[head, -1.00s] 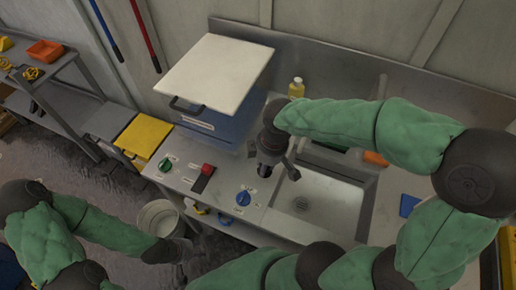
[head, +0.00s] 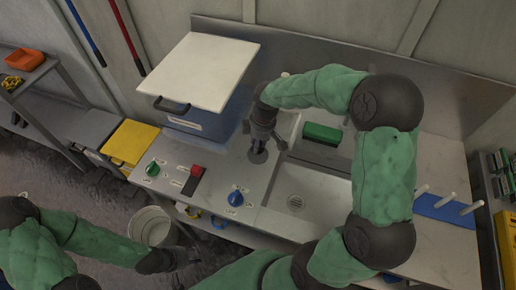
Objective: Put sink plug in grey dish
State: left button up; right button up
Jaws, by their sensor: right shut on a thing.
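My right gripper (head: 262,146) points down over the steel counter between the blue-sided box and the sink basin. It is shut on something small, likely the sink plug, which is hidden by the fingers. A small dark grey round shape (head: 257,157) lies right beneath the fingertips. It may be the grey dish, and I cannot tell whether the gripper touches it. My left gripper (head: 190,252) is low at the left, beside the bucket and in front of the counter. Its fingers are too dark to read.
The sink basin (head: 318,200) with its drain (head: 295,203) is right of the gripper. A green block (head: 322,133) lies behind it. A white-lidded blue box (head: 203,105) stands behind left. A blue rack (head: 445,208) with white pegs stands right.

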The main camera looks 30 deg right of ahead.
jog(key=shift+w+d+f, duration=0.15)
jog(key=shift+w+f, duration=0.05)
jog(key=shift+f, duration=0.25)
jog(key=shift+f+b, duration=0.45)
jog(key=shift+f, duration=1)
jog(key=shift+f, duration=0.15)
jog(key=o, duration=1.1)
jog(key=r+p, duration=0.1)
jog(key=r, duration=0.3)
jog(key=r+p, duration=0.1)
jog(key=r, duration=0.3)
jog(key=s+d+r, duration=0.1)
jog(key=r, duration=0.3)
jog(key=shift+r+p, duration=0.1)
jog(key=shift+p, duration=0.3)
